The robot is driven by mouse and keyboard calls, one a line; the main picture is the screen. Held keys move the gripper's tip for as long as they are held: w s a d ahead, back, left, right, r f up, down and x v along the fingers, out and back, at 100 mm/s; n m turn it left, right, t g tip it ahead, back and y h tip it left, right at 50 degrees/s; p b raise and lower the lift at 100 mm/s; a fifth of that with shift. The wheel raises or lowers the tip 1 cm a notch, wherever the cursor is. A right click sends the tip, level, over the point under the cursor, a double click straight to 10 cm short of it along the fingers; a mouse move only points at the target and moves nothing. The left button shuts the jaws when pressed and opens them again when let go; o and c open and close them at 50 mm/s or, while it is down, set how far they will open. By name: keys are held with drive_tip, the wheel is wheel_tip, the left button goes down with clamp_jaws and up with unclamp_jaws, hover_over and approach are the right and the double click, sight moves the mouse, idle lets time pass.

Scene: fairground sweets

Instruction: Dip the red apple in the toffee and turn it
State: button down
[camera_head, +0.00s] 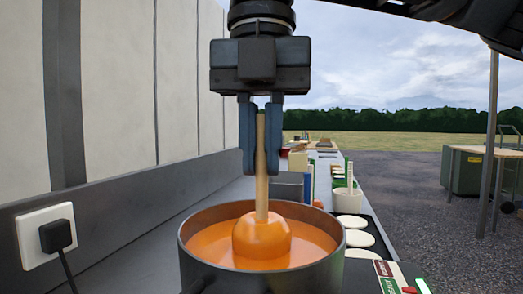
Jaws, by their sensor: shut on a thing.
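My gripper (261,165) is shut on a wooden stick (262,190) that stands upright. At its lower end is an apple (262,240), coated orange over all that shows of it. The apple sits partly in the orange toffee (212,243) inside a dark grey round pot (190,262). The underside of the apple is hidden below the toffee surface. No red shows on this apple.
Right of the pot, a dark tray (382,246) holds several pale discs. A white tub (346,202) stands behind them. A wall socket with a plug (50,236) is at left. A panel with red and green labels (390,275) is at front right.

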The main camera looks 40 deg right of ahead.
drive_tip(key=shift+d+r+p, duration=0.1)
drive_tip(key=shift+r+p, duration=1.45)
drive_tip(key=shift+r, duration=0.95)
